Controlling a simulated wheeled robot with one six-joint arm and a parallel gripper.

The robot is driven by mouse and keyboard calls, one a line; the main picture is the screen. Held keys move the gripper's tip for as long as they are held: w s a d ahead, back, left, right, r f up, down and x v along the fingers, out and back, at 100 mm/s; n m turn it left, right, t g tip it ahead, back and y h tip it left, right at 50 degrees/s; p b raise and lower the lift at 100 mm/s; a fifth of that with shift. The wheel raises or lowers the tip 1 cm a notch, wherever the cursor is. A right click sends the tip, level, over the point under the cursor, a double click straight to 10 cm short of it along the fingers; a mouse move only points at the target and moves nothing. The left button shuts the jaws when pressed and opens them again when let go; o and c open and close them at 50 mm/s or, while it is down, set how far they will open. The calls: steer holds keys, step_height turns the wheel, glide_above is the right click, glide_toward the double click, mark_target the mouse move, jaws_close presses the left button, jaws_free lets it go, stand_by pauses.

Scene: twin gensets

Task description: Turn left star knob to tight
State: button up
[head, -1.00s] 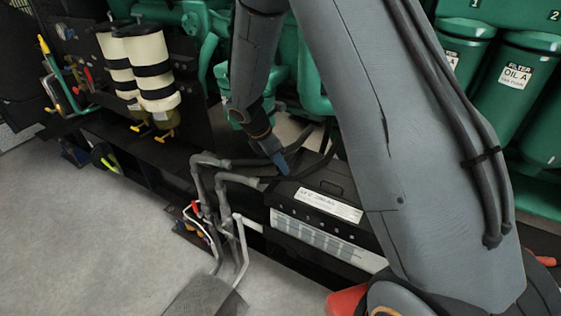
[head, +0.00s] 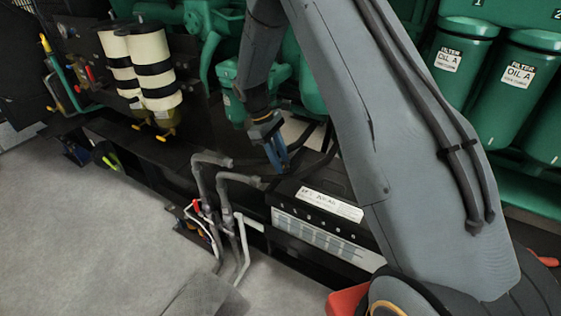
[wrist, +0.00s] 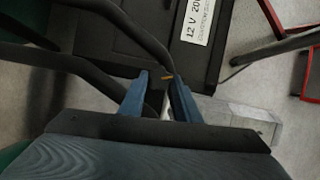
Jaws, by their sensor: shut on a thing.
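The black battery (head: 345,190) with a white "12 V" label stands low in front of the green engine; its label also shows in the wrist view (wrist: 195,22). My gripper (head: 280,168) points down at the battery's far left corner, where dark cables meet. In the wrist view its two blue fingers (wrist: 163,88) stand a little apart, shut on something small. I take this to be the left star knob, but its shape is hidden between the fingers. A small orange-yellow bit (wrist: 168,78) shows at the fingertips.
Thick black cables (wrist: 85,10) run close beside my fingers. Grey pipes (head: 200,180) with a red-handled valve stand left of the battery. Green oil filters (head: 510,85) are at the right, cream cylinders (head: 152,68) at the left.

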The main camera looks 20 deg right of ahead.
steer(key=shift+w+d+m+g+y, duration=0.1)
steer(key=shift+m+g+y, duration=0.2)
steer(key=shift+m, duration=0.8)
steer(key=shift+w+d+m+g+y, duration=0.15)
steer(key=shift+m+y, duration=0.25)
steer(key=shift+m, duration=0.7)
steer(key=shift+s, duration=0.1)
steer(key=o, duration=1.1)
steer(key=shift+c, duration=0.2)
steer(key=b+v, duration=0.2)
steer(key=v, duration=0.6)
steer(key=shift+f, duration=0.1)
